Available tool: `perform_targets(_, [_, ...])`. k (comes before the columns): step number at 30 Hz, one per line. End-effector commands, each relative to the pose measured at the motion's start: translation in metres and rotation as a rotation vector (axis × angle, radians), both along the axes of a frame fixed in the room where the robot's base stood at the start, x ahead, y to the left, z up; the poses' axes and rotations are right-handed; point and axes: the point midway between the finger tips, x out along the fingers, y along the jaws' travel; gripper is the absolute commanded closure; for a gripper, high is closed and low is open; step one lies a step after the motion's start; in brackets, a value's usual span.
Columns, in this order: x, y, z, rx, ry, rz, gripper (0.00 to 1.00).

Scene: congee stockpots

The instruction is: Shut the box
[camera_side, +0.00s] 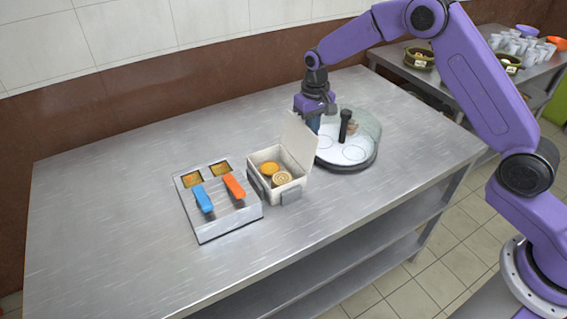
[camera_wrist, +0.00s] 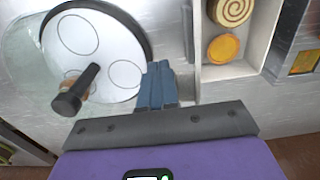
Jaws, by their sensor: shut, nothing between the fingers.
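A small white box (camera_side: 263,190) stands on the steel table with its lid (camera_side: 298,140) raised, hinged on its right side. Inside it lie an orange-yellow round piece (camera_side: 270,168) and a tan spiral-topped round piece (camera_side: 282,178). The box also shows at the upper right of the wrist view (camera_wrist: 226,73), with the lid seen nearly edge-on. My gripper (camera_side: 314,123) is just behind and to the right of the raised lid, on its outer side. In the wrist view the blue fingers (camera_wrist: 158,72) are together and empty, beside the lid. Whether they touch the lid I cannot tell.
A round white tray (camera_side: 343,150) with a clear dome and black handle stands right of the lid, close to my gripper. A metal panel (camera_side: 225,222) with blue and orange levers stands left of the box. The table's left part is clear.

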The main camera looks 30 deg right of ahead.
Motion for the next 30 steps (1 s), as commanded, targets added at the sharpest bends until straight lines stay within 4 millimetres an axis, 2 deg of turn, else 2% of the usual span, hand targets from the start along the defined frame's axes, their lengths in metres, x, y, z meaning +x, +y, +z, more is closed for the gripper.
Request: perform_targets(30, [0.0,0.035,0.0,0.0,-0.001,0.0,1.0])
